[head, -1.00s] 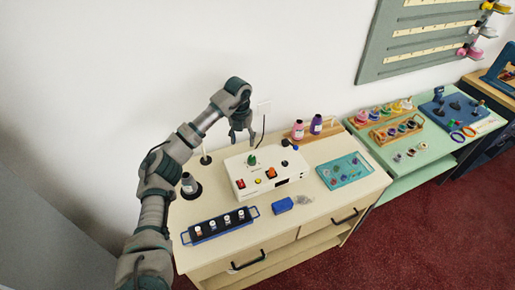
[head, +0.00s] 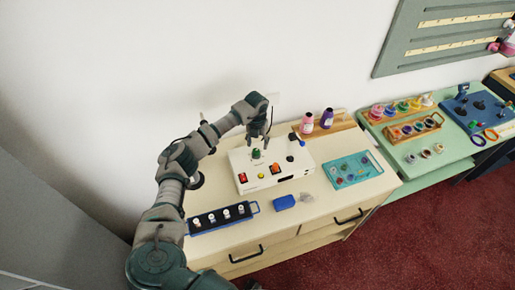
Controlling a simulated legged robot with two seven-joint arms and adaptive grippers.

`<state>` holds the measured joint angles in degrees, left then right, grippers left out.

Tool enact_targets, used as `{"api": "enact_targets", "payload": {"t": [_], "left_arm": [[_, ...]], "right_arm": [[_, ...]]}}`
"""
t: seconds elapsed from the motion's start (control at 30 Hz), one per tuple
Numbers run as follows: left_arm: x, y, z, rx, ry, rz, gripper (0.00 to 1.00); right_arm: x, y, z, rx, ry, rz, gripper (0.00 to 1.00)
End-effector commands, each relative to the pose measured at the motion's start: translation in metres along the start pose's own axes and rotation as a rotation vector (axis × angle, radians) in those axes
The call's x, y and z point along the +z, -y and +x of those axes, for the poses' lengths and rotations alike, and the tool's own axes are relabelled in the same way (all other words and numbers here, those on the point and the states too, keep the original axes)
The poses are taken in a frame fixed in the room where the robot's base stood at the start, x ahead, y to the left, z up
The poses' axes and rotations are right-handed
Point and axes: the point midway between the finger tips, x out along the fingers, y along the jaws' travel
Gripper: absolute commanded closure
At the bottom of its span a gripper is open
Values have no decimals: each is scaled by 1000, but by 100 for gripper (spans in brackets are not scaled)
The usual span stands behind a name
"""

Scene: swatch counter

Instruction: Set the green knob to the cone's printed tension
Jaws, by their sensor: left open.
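The green knob (head: 256,154) stands on top of the white box (head: 240,164), towards its back left. My left gripper (head: 258,144) points down just above and behind the knob, fingers open. I cannot tell whether the fingertips touch the knob. A pink thread cone (head: 307,124) and a purple thread cone (head: 327,119) stand on a wooden rack behind the box. Their labels are too small to read, and so is any scale around the knob. My right gripper is out of view.
The box also carries a red switch (head: 242,178), a yellow button (head: 261,175), an orange switch (head: 275,169) and a dark knob (head: 290,158). A teal tray (head: 378,164) lies to the right. A blue block (head: 284,202) and a dark rack of small bottles (head: 194,230) lie in front.

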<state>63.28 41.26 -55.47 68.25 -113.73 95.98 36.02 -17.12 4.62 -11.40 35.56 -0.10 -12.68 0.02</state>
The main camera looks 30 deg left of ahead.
Motion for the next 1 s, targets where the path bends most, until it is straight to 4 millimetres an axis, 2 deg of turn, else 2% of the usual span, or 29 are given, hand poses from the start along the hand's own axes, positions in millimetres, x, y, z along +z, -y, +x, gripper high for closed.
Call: {"api": "enact_targets", "payload": {"t": [0.1,0.3,0.63,0.87,1.0], "left_arm": [[-1,-2,21,-1,-2,-1,42],[0,-2,42,-1,0,-1,42],[0,1,45,1,1,0,42],[0,0,45,0,1,0,100],[0,0,45,-3,0,2,100]], "right_arm": [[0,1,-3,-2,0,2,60],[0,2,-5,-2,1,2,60],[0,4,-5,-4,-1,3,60],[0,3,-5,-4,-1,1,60],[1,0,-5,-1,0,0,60]]}}
